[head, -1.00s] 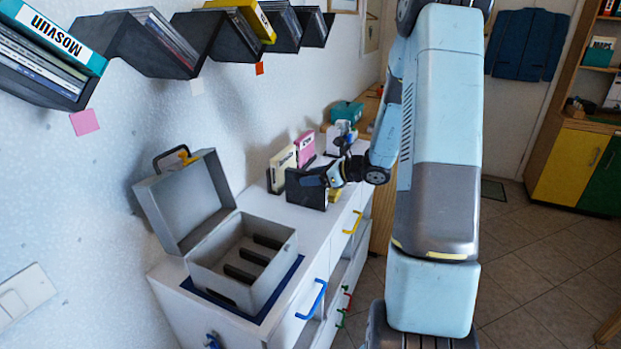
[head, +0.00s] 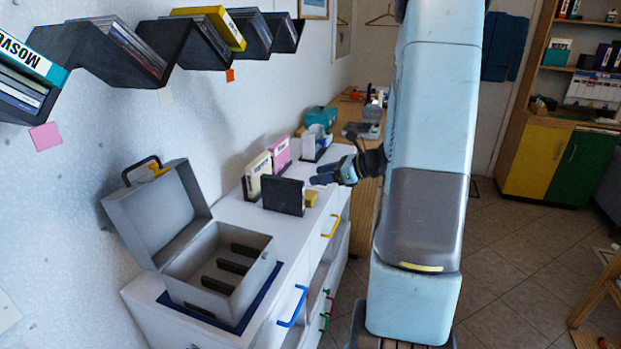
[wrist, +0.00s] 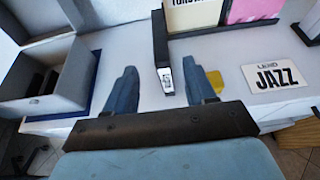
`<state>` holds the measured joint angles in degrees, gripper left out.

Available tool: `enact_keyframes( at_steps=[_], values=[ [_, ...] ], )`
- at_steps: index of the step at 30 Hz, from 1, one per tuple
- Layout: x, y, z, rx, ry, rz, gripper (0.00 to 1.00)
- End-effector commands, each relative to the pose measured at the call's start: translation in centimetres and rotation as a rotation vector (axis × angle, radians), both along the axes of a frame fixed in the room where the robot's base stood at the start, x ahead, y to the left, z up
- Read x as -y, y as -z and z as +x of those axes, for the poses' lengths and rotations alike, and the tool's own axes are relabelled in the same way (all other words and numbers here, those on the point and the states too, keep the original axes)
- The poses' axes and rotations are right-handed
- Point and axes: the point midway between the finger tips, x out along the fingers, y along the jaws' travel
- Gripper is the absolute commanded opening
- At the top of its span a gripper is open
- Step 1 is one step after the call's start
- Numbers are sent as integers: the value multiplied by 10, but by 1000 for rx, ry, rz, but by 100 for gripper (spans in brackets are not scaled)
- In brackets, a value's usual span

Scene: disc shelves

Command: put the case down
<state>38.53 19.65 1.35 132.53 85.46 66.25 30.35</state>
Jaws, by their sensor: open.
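A dark, thin case (head: 283,196) stands upright on the white cabinet top (head: 235,213). It is in front of a cream case (head: 257,178) and a pink case (head: 280,155). In the wrist view the dark case (wrist: 159,40) shows edge-on, with a small white label on its near end. My gripper (head: 322,179) is to the right of the dark case and apart from it. In the wrist view its two fingers (wrist: 160,68) are spread, with the case's near end between them in the picture and nothing held.
A small yellow block (head: 312,198) stands beside the dark case. A JAZZ card (wrist: 275,76) lies on the cabinet. An open grey box (head: 222,262) with dark dividers stands on a blue mat at the left. Zigzag wall shelves (head: 135,62) hold discs above.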

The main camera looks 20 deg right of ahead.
Motion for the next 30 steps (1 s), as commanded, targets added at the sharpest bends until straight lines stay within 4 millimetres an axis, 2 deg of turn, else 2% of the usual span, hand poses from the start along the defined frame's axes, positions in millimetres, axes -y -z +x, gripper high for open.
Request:
enact_keyframes(
  at_steps=[5, 11, 15, 21, 30],
  values=[
    [-12, -11, -8, 17, -61, -50, 55],
    [-56, -38, -32, 80, -267, -223, 55],
    [-84, -55, -55, 134, -427, -362, 55],
    [-116, -75, -90, 217, -648, -564, 55],
    [-144, -99, -143, 357, -960, -875, 55]
  ],
)
